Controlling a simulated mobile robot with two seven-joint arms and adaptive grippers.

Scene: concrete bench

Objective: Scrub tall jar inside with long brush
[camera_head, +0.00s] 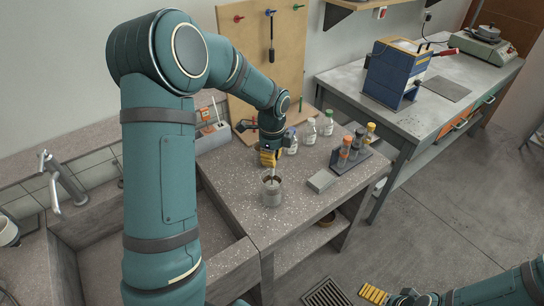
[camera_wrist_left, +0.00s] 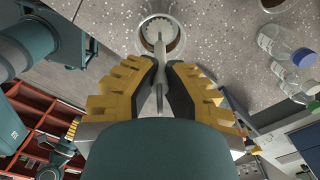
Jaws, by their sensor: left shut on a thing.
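The tall jar (camera_head: 272,196) is a grey, open-topped cylinder standing upright on the speckled bench near its front edge. My left gripper (camera_head: 269,158) is above the jar, pointing down, with yellow finger pads. It is shut on the long brush (camera_wrist_left: 158,60), whose pale handle runs from between the fingers (camera_wrist_left: 161,72) toward the jar's round mouth. In the left wrist view the brush end overlaps the jar's opening; how deep it reaches is hidden. My right gripper (camera_head: 374,294) shows at the lower edge, away from the bench; its jaw opening is unclear.
Several capped bottles (camera_head: 310,131) stand behind the jar. A dark rack with tubes (camera_head: 350,155) and a grey block (camera_head: 321,181) are to its right. A sink (camera_head: 100,240) lies left. A pegboard (camera_head: 265,60) stands behind. Bench around the jar's front is clear.

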